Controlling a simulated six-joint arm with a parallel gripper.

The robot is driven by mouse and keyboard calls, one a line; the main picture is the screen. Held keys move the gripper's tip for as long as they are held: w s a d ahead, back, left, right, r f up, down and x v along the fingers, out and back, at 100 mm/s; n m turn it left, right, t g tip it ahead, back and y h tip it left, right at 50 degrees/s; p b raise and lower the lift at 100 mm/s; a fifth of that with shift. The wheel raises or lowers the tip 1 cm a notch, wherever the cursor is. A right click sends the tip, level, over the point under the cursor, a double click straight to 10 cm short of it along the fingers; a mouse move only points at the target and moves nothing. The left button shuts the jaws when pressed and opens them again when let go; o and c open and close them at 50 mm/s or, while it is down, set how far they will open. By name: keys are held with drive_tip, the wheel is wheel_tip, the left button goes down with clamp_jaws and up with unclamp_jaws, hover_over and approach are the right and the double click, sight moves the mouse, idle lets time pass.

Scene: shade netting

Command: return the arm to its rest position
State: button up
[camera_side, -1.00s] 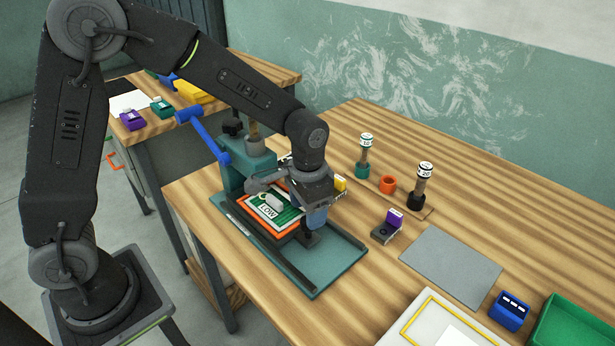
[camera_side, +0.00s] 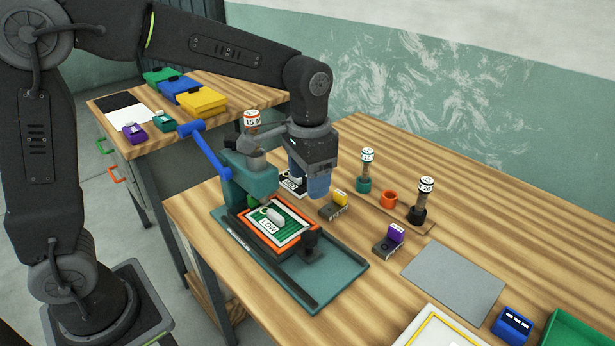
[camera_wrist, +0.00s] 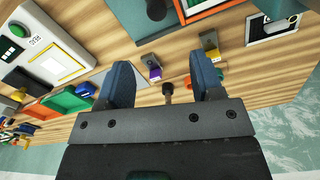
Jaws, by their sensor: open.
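My gripper (camera_side: 307,182) hangs in the side view above the bench, just behind and right of the teal press (camera_side: 255,180). In the wrist view my gripper (camera_wrist: 165,85) has its two blue fingers spread apart, with nothing held between them. The press has a blue lever (camera_side: 207,147) and a teal base. An orange-framed green card reading LOW (camera_side: 275,228) lies on that base, below and clear of my gripper.
Stamps with white caps stand at an orange cup (camera_side: 388,199). Yellow (camera_side: 340,198) and purple (camera_side: 396,233) blocks sit on small dark holders. A grey mat (camera_side: 453,270), blue block (camera_side: 511,324) and green bin (camera_side: 580,330) lie right. A side table holds coloured boxes (camera_side: 202,101).

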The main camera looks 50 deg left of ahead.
drive_tip(key=s+a+r+n+t, duration=0.1)
drive_tip(key=s+a+r+t, duration=0.1)
drive_tip(key=s, duration=0.7)
drive_tip(key=s+a+r+n+t, duration=0.2)
drive_tip(key=s+a+t, duration=0.1)
drive_tip(key=s, duration=0.6)
drive_tip(key=shift+a+r+t, duration=0.15)
drive_tip(key=shift+a+t, duration=0.15)
drive_tip(key=shift+a, duration=0.6)
